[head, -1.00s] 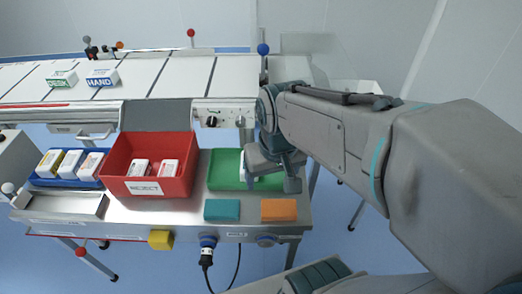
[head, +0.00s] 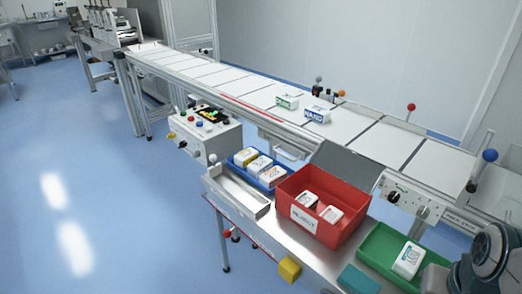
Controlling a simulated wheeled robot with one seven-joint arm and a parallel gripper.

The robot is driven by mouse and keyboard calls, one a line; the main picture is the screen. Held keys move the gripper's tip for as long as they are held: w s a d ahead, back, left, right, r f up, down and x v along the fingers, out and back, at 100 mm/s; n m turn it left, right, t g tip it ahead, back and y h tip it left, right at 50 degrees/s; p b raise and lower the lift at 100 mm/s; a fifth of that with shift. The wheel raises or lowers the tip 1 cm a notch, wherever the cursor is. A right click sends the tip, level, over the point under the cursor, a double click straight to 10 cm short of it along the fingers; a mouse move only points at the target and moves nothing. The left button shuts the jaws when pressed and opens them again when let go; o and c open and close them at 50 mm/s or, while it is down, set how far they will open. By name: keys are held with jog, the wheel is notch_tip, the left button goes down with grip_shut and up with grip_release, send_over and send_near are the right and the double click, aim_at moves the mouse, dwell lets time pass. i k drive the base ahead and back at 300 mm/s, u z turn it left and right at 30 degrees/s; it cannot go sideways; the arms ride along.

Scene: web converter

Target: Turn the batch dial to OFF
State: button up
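Two places carry dials, and I cannot read which one is the batch dial. A grey control box (head: 205,140) stands left of the blue tray, with coloured buttons on top and a black knob (head: 182,144) among others on its front. A pale panel (head: 408,200) under the conveyor's right part has dark round dials (head: 393,196). My gripper (head: 440,278) is only partly seen at the lower right edge, beside the green tray, far from the control box. Its fingertips are not clear, so I cannot tell whether it is open.
A steel bench carries a red reject bin (head: 318,232), a blue tray (head: 272,178) of packs and a green tray (head: 380,246) with one white pack (head: 408,260). The conveyor (head: 250,92) runs behind, carrying two boxes. Blue floor (head: 110,180) is free at left.

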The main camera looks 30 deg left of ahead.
aim_at(197, 153)
jog(key=k, duration=0.9)
jog(key=z, duration=0.95)
jog(key=i, duration=0.75)
jog(key=u, duration=2.8)
jog(key=i, duration=1.1)
jog(key=u, duration=0.8)
